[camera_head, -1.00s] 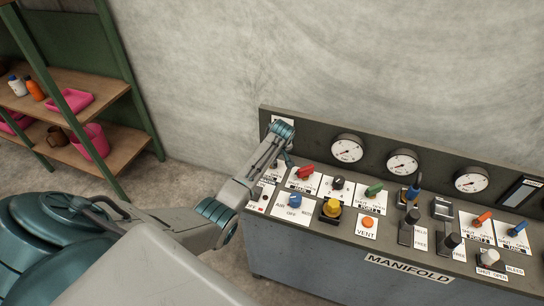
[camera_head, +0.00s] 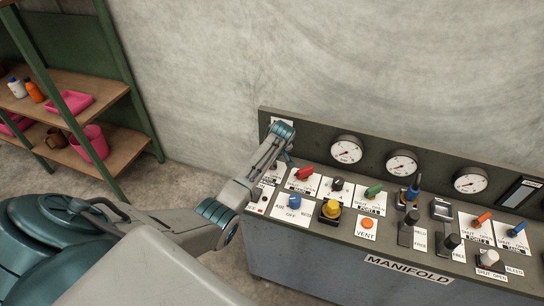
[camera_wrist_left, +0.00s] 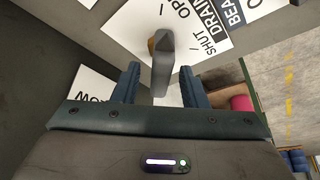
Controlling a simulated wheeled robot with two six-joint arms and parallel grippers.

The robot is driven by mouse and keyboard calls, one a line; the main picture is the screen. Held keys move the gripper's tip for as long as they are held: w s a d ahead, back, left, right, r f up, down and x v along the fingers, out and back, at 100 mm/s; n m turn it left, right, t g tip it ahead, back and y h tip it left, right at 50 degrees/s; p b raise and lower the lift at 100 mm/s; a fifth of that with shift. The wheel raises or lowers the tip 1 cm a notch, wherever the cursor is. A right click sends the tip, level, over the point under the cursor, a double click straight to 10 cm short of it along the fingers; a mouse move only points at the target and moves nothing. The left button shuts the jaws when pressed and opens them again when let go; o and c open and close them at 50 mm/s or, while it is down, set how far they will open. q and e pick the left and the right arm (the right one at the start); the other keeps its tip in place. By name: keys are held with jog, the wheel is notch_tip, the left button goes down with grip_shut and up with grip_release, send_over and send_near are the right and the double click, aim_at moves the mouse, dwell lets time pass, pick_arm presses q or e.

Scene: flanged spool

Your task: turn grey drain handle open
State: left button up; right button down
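The grey drain handle (camera_wrist_left: 162,62) stands up from its white plate in the left wrist view, beside the printed words SHUT, OPEN and DRAIN. My left gripper (camera_wrist_left: 160,84) is open, with one dark blue finger on each side of the handle's near end. Gaps show between the handle and both fingers, so they look apart from it. In the head view my left gripper (camera_head: 287,160) is at the left end of the manifold panel, and my own wrist hides the grey handle. My right gripper is not in view.
The manifold panel (camera_head: 385,254) carries a red handle (camera_head: 303,174) just right of my gripper, then a black knob (camera_head: 337,184), a green handle (camera_head: 373,191) and several other controls. Gauges line its back. A wooden shelf (camera_head: 75,85) stands at the far left.

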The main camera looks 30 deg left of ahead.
pick_arm(q)
jog(key=shift+d+r, duration=0.1)
jog(key=shift+s+d+r, duration=0.1)
jog(key=shift+r, duration=0.2)
jog(key=b+v, duration=0.3)
jog(key=v, duration=0.7)
jog(key=shift+f, duration=0.1)
